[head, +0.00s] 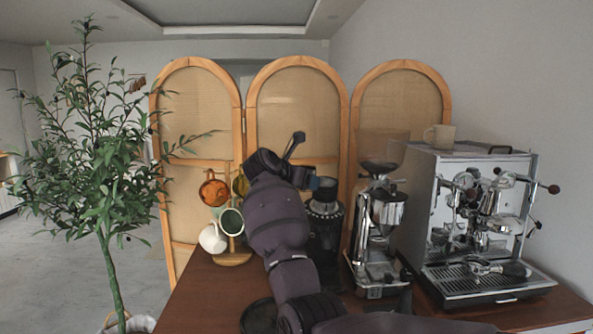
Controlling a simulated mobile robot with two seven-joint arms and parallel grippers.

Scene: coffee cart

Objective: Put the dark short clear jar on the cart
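I cannot make out the dark short clear jar for certain in the head view; my arm hides part of the cart. The cart (205,290) has a brown wooden top across the bottom of the view. My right arm rises from the lower right over the middle of the cart. Its gripper (299,160) is raised in front of the middle screen panel, near the top of a black grinder (323,235). The fingers are seen from behind, so whether they are open or hold something is unclear. My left gripper is not in view.
A mug tree (232,258) with several mugs stands left of my arm. A silver grinder (378,245) and an espresso machine (470,220) with a beige cup (440,137) on top stand right. A plant (105,190) and folding screen (200,110) stand beyond. The cart's front left is clear.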

